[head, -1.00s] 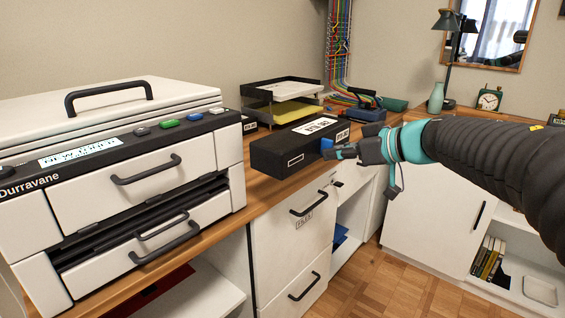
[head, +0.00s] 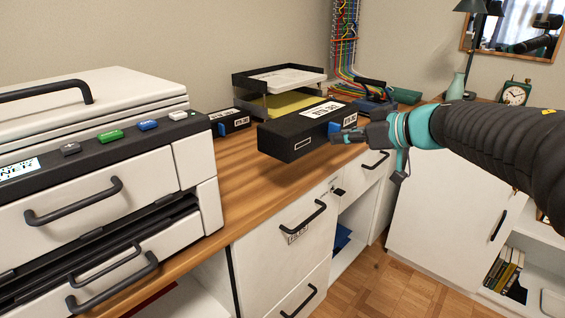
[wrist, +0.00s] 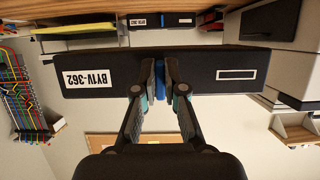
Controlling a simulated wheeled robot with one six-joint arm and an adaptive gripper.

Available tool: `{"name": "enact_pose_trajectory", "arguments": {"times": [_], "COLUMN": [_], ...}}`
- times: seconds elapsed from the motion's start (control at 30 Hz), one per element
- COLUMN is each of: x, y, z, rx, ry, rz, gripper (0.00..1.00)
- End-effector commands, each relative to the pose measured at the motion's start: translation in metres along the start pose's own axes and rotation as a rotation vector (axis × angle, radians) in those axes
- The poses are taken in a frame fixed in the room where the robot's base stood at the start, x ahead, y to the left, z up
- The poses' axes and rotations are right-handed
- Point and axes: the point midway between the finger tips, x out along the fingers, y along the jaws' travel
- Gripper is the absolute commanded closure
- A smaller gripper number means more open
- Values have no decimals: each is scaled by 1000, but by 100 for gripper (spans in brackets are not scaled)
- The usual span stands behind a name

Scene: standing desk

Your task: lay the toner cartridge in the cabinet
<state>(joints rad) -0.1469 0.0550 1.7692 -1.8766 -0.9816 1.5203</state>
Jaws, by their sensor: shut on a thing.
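The toner cartridge in my grip (head: 287,143) is a long black box with a white label on top. It hangs level just above the desk's front edge. My gripper (head: 343,134) is shut on its blue tab (head: 333,129). In the wrist view, the fingertips (wrist: 161,72) close around the tab, and the cartridge (wrist: 205,72) spans most of the picture, labelled BY1V-362. A white cabinet (head: 443,205) stands at the right with its door shut. An open shelf is at its right. I cannot tell which cabinet the task names.
A second black cartridge (head: 232,121) lies on the wooden desk (head: 235,190) beside the white printer (head: 100,205). A paper tray (head: 280,90) and coloured cables (head: 345,55) are behind. White drawers (head: 285,235) and an open shelf bay are below. The floor (head: 375,285) is clear.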

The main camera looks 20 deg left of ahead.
Motion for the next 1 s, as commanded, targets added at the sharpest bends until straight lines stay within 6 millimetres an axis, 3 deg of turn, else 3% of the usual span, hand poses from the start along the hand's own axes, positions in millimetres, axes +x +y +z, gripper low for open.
{"name": "enact_pose_trajectory", "arguments": {"times": [0.6,0.83,1.0], "x": [115,129,136], "y": [-23,-26,-26], "z": [19,21,39], "rx": [0,0,1], "ry": [2,2,0], "rz": [-1,0,0], "gripper": [100,100,100]}}
